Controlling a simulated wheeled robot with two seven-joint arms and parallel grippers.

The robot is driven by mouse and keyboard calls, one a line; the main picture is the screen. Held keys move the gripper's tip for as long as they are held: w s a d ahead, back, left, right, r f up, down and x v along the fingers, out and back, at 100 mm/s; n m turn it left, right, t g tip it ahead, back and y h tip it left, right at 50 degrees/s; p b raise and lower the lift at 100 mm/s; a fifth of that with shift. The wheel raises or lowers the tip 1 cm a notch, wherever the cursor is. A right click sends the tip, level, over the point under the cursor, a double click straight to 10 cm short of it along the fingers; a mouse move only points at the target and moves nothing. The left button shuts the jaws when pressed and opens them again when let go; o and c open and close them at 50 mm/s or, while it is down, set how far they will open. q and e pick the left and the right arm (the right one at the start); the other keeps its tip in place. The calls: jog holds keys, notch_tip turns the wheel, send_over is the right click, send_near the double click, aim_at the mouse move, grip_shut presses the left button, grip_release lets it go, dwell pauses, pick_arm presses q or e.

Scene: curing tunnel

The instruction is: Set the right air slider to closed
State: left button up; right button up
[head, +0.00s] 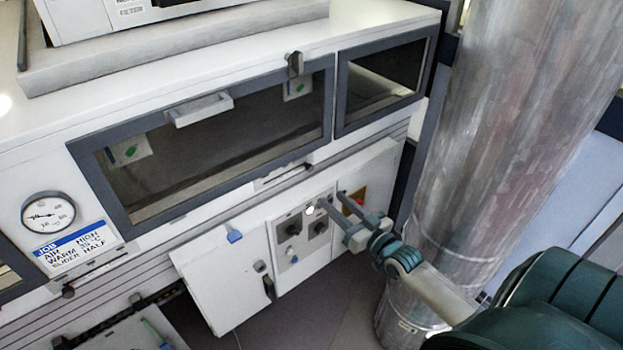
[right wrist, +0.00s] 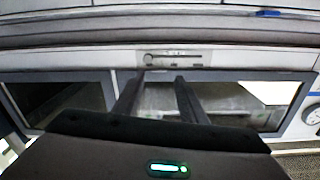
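The slider plate (right wrist: 173,57) shows in the right wrist view, which looks upside down. It has a thin dark slot and a small dark knob (right wrist: 148,59) near the slot's left end in that view. In the head view a pale plate (head: 284,177) sits on the rail under the large window; its knob is too small to make out. My right gripper (head: 332,199) is open and empty, in front of the control panel, to the right of and below that plate. Its fingers also show in the wrist view (right wrist: 160,76), apart, below the plate. Contact cannot be told. My left gripper is not in view.
The control panel (head: 304,236) with dark knobs is behind my right gripper. A large metal duct (head: 495,130) stands at right. The job card (head: 75,249) reads "slider half", under a round gauge (head: 48,211). A pale open flap (head: 222,277) hangs left of the panel.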

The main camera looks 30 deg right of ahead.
jog(key=p, duration=0.2)
send_near(308, 167)
jog(key=w+a, duration=0.1)
jog(key=w, duration=0.2)
jog(key=w+a, duration=0.1)
jog(key=w, duration=0.1)
jog(key=shift+a+f, duration=0.35)
jog(key=shift+c, duration=0.3)
grip_shut()
dwell(0.8)
jog(key=shift+o, duration=0.3)
grip_release()
jog(key=shift+s, duration=0.1)
